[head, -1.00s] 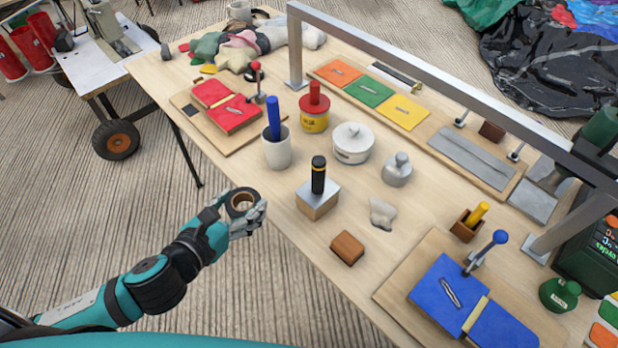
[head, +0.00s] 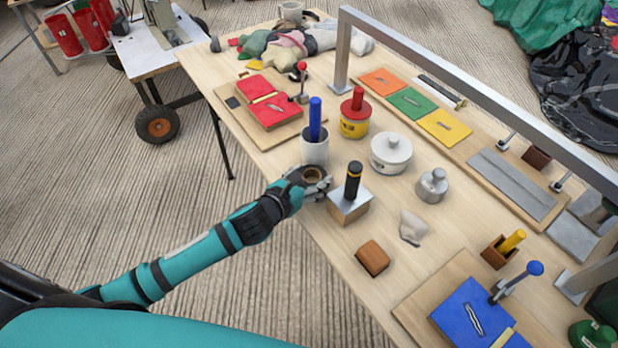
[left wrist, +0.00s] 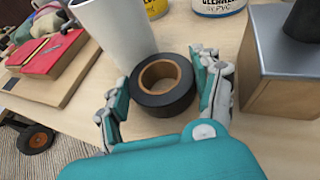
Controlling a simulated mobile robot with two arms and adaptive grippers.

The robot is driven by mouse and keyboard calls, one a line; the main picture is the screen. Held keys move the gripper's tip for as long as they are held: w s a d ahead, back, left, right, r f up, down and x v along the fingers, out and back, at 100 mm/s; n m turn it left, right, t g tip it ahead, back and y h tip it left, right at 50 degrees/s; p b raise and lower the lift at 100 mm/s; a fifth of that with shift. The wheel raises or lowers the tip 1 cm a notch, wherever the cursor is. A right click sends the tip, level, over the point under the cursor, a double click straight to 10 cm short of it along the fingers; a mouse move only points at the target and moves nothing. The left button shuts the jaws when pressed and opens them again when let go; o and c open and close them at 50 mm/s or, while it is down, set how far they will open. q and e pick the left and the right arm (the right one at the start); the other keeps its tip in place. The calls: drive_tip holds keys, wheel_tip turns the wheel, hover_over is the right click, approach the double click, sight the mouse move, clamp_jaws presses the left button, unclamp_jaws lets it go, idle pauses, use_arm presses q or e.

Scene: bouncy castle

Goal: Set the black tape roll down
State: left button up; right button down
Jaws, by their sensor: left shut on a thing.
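The black tape roll (head: 313,174), with a brown core, is held flat in my left gripper (head: 316,184) over the table's near edge. In the left wrist view the tape roll (left wrist: 147,98) lies between the two fingers, its hole facing up. The gripper is shut on it. Whether the roll's underside touches the table (head: 285,166) cannot be told. My right gripper is not in view.
A white cup (head: 315,150) with a blue-handled tool stands just behind the roll. A metal-topped wooden block (head: 350,204) with a black handle stands close on the right. A brown block (head: 372,258) lies nearer the front, with bare table around it.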

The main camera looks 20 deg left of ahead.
use_arm(q)
drive_tip(key=shift+s, duration=0.1)
drive_tip(key=o, duration=1.2)
